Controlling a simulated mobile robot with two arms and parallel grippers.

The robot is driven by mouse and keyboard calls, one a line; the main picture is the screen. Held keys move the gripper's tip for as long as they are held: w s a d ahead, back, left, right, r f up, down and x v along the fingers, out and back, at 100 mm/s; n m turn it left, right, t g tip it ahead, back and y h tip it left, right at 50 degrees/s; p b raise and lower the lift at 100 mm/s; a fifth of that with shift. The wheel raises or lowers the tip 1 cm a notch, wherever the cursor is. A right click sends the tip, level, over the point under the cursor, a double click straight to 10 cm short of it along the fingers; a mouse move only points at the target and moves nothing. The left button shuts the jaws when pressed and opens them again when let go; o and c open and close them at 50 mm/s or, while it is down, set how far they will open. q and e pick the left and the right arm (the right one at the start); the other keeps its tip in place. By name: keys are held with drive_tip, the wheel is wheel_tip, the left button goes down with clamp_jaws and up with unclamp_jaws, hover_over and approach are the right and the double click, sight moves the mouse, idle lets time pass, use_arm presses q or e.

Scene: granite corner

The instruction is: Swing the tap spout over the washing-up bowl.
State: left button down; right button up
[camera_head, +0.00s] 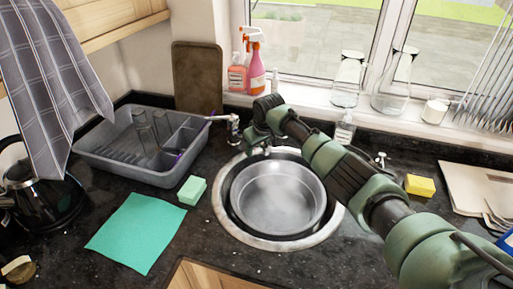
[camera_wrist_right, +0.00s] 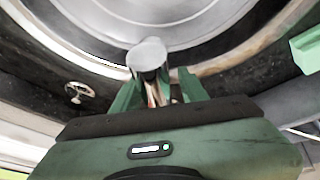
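The washing-up bowl (camera_head: 278,190) is a round metal bowl set in the round sink. The tap (camera_head: 234,127) stands behind the sink's left side. A light spout-like bar (camera_head: 212,118) reaches left from it over the dish rack's corner, not over the bowl. My right gripper (camera_head: 258,141) is just right of the tap, above the sink's back rim. In the wrist view the fingers of my right gripper (camera_wrist_right: 157,90) are apart, with a silver cylinder (camera_wrist_right: 148,58), apparently part of the tap, between or just beyond them. Contact is unclear. My left gripper is not in view.
The grey dish rack (camera_head: 135,168) with glasses stands left, a green sponge (camera_head: 192,190) and teal cloth (camera_head: 138,232) before it. Bottles (camera_head: 255,70) and glass jars (camera_head: 348,80) line the window side. A yellow sponge (camera_head: 420,185) lies right.

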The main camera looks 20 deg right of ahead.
drive_tip(key=shift+r, duration=0.15)
drive_tip(key=b+v, duration=0.1)
drive_tip(key=v, duration=0.6)
drive_tip(key=shift+s+r, duration=0.2)
drive_tip(key=shift+r, duration=0.05)
drive_tip(key=shift+r, duration=0.15)
